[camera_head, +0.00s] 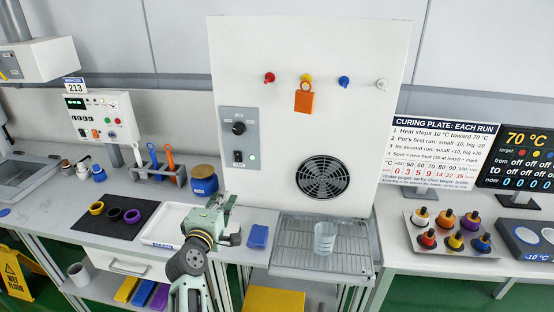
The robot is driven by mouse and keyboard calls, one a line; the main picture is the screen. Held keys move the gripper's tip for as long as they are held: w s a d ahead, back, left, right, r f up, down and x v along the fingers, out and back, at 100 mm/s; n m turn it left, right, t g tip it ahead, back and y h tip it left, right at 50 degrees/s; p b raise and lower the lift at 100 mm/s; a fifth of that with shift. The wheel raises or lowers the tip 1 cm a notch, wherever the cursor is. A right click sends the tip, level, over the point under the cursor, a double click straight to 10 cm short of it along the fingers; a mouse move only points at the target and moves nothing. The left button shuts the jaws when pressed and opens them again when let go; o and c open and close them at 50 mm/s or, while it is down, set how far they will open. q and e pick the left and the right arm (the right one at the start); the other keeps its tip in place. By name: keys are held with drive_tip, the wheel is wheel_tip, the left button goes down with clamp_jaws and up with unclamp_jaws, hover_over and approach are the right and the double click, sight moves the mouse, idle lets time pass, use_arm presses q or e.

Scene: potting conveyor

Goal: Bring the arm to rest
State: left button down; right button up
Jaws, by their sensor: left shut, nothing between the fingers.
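My left arm comes up from the bottom of the head view. Its grey-green gripper (226,203) is shut and empty. It appears over the counter in front of the blue jar (204,181), between the white tray (161,226) and the blue block (258,236). The gripper and wrist hide part of the tray's right side. I cannot tell how high the gripper is above the counter. My right gripper is not in view.
A tall white panel (308,60) with a fan and coloured knobs stands behind a wire rack (296,255) holding a clear beaker (325,237). A dark mat (118,232) with rings lies left. Several capped pots (428,238) stand on a plate at right.

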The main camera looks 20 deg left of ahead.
use_arm(q)
drive_tip(key=s+d+f+m+g+h, duration=0.55)
drive_tip(key=s+d+f+m, duration=0.6)
drive_tip(key=d+m, duration=0.25)
drive_tip(key=s+d+f+m+g+y, duration=0.1)
drive_tip(key=s+d+f+m+g, duration=0.15)
drive_tip(key=s, duration=0.55)
drive_tip(key=s+d+f+m+g, duration=0.1)
drive_tip(key=s+m+g, duration=0.2)
drive_tip(key=s, duration=0.5)
drive_tip(key=s+d+f+m+g+y, duration=0.1)
drive_tip(key=s+d+m+g, duration=0.15)
drive_tip(key=s, duration=0.55)
wheel_tip(320, 180, down, 26)
drive_tip(key=g, duration=0.1)
drive_tip(key=s+a+f+m+g+b, duration=0.1)
drive_tip(key=s+a+f, duration=0.2)
drive_tip(key=s+f, duration=1.4)
drive_tip(key=shift+s+a+f+b, duration=0.2)
drive_tip(key=shift+f+b, duration=0.1)
drive_tip(key=shift+f, duration=0.3)
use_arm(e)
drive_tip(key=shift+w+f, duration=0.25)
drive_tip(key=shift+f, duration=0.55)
